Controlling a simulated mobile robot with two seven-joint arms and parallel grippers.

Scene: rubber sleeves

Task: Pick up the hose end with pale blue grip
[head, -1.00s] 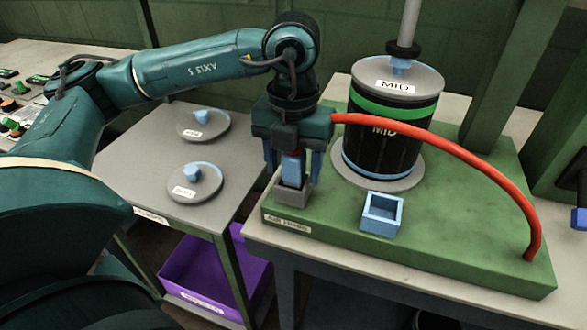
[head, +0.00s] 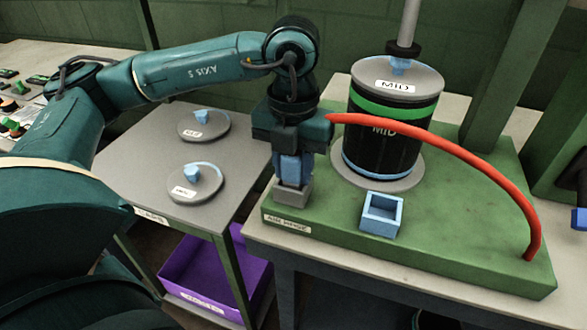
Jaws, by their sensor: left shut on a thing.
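The red hose (head: 455,156) arches from my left gripper across the front of the black drum to the right end of the green base. Its near end has a pale blue grip (head: 291,168), upright over a small grey block (head: 291,195) at the base's left corner. My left gripper (head: 294,172) points down and is shut on this grip. The fingers partly hide it, and I cannot tell if the hose end still sits in the block. Part of my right gripper (head: 579,217) shows at the right edge; its jaws cannot be made out.
The black drum (head: 385,150) labelled MID stands behind the hose. An open pale blue square holder (head: 381,229) sits on the green base (head: 460,235). Two grey lids (head: 207,189) (head: 216,127) lie on the left table, above a purple bin (head: 200,290).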

